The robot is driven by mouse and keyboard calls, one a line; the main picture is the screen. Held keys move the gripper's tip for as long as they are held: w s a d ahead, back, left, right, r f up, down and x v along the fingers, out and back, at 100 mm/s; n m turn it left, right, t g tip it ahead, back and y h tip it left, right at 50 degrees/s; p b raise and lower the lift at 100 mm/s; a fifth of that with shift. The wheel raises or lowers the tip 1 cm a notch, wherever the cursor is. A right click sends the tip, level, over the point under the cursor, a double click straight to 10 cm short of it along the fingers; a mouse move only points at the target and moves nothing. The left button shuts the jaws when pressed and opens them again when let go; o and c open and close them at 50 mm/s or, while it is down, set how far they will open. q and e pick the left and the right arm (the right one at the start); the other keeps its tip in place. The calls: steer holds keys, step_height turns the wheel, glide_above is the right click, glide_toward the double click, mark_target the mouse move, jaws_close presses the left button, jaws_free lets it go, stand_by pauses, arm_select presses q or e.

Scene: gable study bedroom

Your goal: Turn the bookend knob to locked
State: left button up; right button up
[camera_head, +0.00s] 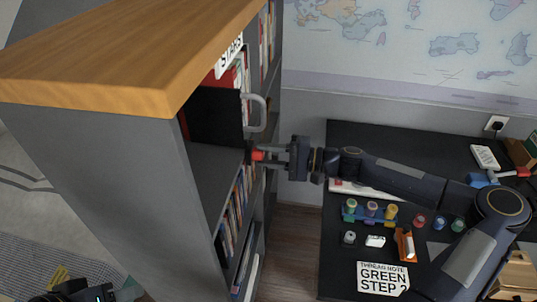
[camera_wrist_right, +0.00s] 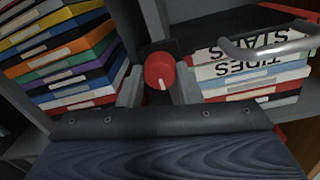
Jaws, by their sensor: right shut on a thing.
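The red bookend knob (camera_head: 257,155) is at the front edge of the grey bookcase's shelf. In the wrist view the round red knob (camera_wrist_right: 158,68) shows a white mark pointing down, slightly right of its centre. My right gripper (camera_head: 268,154) reaches it from the right, and its two fingers (camera_wrist_right: 158,88) are shut on it, one on each side. Which mark position means locked cannot be read. Part of my left gripper (camera_head: 88,291) shows at the bottom left corner; its fingers cannot be made out.
The bookcase (camera_head: 90,170) has a wooden top (camera_head: 130,50) and a grey curved handle (camera_head: 260,112) above the knob. Books (camera_wrist_right: 65,55) stand beside the knob. The black desk (camera_head: 335,245) at right holds colored spools, small items and a note (camera_head: 382,278).

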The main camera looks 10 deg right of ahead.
steer(key=o, duration=1)
steer(key=shift+c, duration=0.2)
steer(key=b+v, duration=0.1)
steer(key=v, duration=0.7)
steer(key=shift+a, duration=0.1)
